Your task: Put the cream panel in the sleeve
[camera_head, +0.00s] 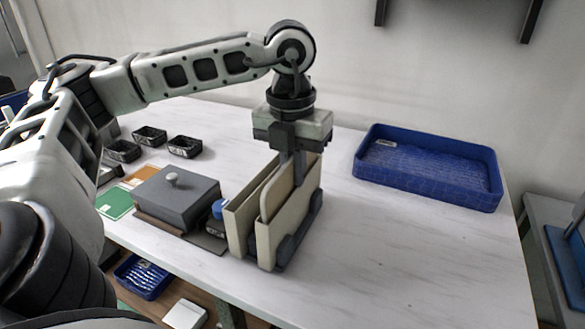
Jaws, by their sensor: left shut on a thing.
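The cream panel (277,196) stands upright, its rounded top corner showing between the walls of the sleeve (238,231). The sleeve is a beige open-topped holder on a dark grey base near the table's front edge. The panel's lower part is hidden behind the sleeve's near wall, so I cannot tell how deep it sits. My left gripper (292,170) points straight down from above and is shut on the panel's top edge. My right gripper is not in view.
A grey lidded box (176,199) and a small blue-topped item (217,209) stand close left of the sleeve. Black bins (150,136) and orange and green cards (114,203) lie further left. A blue tray (472,191) stands at the back right. The table's right front is clear.

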